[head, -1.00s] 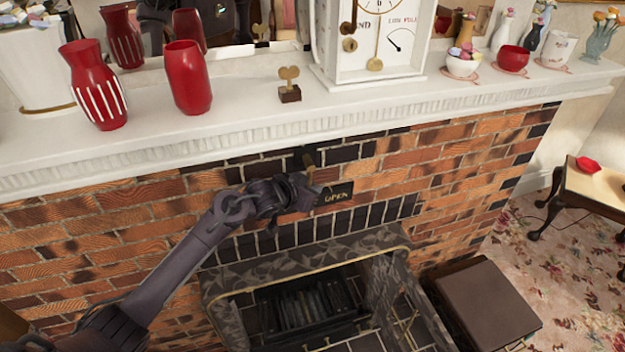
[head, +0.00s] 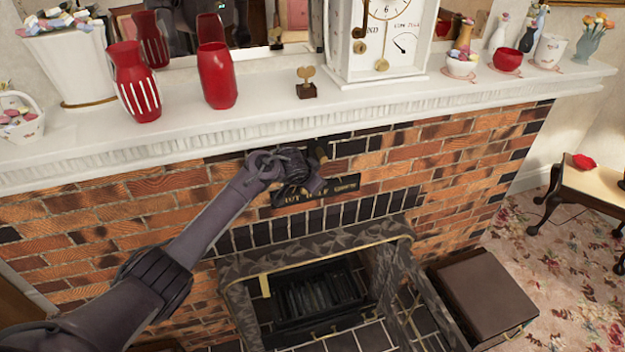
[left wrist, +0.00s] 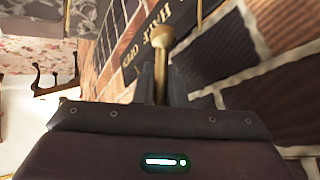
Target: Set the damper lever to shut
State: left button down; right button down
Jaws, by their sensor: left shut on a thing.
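The damper lever shows as a brass rod with a rounded knob (head: 320,152) on the brick front under the mantel. In the left wrist view the lever (left wrist: 161,50) stands between my fingers, near the word HALF. My left gripper (head: 316,181) is shut on it; the fingers (left wrist: 162,88) hide its lower part. The dark label plate (head: 341,188) behind carries gold words; the end of SHUT, part of HALF, and OPEN show. The plate (left wrist: 185,25) is partly seen in the left wrist view. My right gripper is not in view.
The white mantel shelf (head: 270,117) juts out just above the gripper, with red vases (head: 217,80), a small brass key on a block (head: 305,82) and a white clock (head: 380,45). The firebox (head: 315,290) opens below. A brown box (head: 485,298) stands at right.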

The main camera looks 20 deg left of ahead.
pick_arm(q)
jog(key=shift+a, duration=0.1)
jog(key=c, duration=1.7)
grip_release()
jog(key=shift+w, duration=0.1)
jog(key=shift+c, duration=0.2)
jog(key=shift+o, duration=1.3)
jog(key=shift+w+f, duration=0.15)
jog(key=shift+f, duration=0.05)
jog(key=shift+r, duration=0.1)
